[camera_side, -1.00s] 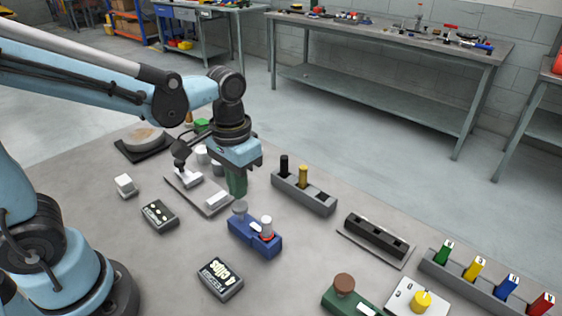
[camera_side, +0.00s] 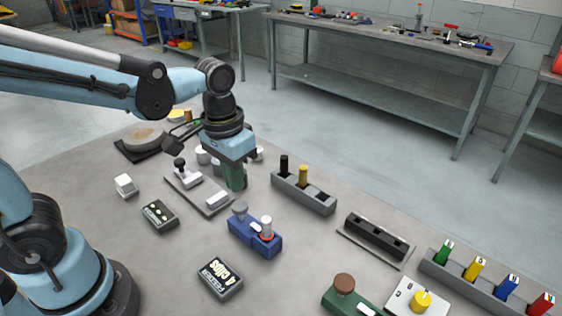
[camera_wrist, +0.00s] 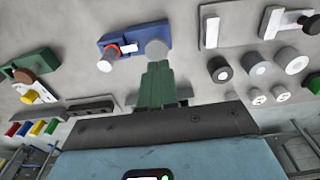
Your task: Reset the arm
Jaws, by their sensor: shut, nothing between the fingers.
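My gripper (camera_side: 237,178) points down over the middle of the table, its green fingers together and empty. In the wrist view the closed green fingers (camera_wrist: 157,84) point toward a blue block (camera_side: 253,236) with a grey knob and a white peg with a red ring. In the side view this block stands in front of my gripper, apart from it. A grey plate with a black-knobbed lever (camera_side: 180,164) lies just left of the fingers. White and grey cylinders (camera_side: 203,155) stand behind, partly hidden by my gripper.
A grey holder (camera_side: 318,201) with a black and a gold peg is to the right. Beyond are a black slotted rail (camera_side: 376,238) and a rack of coloured carriers (camera_side: 470,279). A green block (camera_side: 336,303), a clips feeder box (camera_side: 219,280) and a white cube (camera_side: 125,185) also stand around.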

